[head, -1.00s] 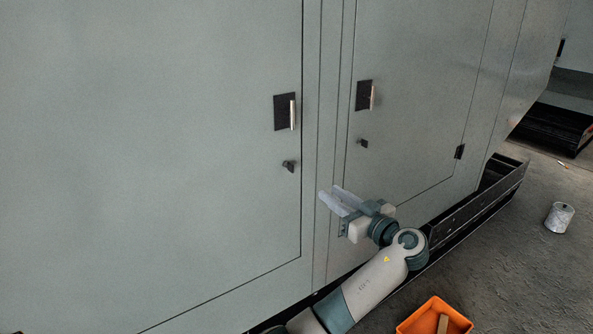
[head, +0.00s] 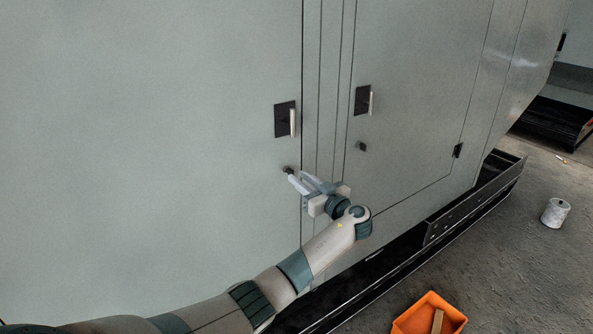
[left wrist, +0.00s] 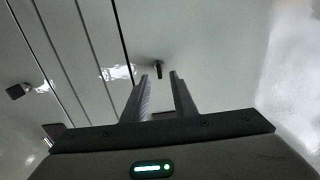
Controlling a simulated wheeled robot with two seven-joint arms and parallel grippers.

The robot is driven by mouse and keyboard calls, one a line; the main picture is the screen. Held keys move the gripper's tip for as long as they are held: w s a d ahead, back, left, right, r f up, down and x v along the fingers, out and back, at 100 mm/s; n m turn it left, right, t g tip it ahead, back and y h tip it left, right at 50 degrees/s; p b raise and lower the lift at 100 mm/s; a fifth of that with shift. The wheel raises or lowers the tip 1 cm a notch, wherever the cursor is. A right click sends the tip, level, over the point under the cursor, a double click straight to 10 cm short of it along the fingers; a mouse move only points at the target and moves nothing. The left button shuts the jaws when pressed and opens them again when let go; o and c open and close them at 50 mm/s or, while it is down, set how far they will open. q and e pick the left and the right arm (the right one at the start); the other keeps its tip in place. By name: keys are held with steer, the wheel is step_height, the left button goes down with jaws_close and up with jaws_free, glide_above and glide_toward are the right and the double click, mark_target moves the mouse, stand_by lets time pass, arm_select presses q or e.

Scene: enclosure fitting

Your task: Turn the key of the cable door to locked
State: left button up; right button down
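Two grey doors carry a key each. The left door's small dark key (head: 288,170) sits below its handle; the right door's key (head: 362,147) sits below the other handle. No label shows which is the cable door. My left gripper (head: 298,177) is open at the left door's key, its fingertips close to it. In the left wrist view the dark key (left wrist: 158,68) shows just beyond the gap between the two fingers (left wrist: 159,76). I see no grip on it, and contact cannot be told. My right gripper is not in view.
The left door handle (head: 292,121) and right door handle (head: 370,101) stand out above the keys. An orange bin (head: 408,318) with a wooden piece and a white can (head: 555,213) are on the floor. A dark rail (head: 470,205) runs along the cabinet's foot.

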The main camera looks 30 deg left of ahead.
arm_select(q)
steer(key=shift+p+x, duration=0.35)
steer(key=shift+x, duration=1.05)
jaws_close()
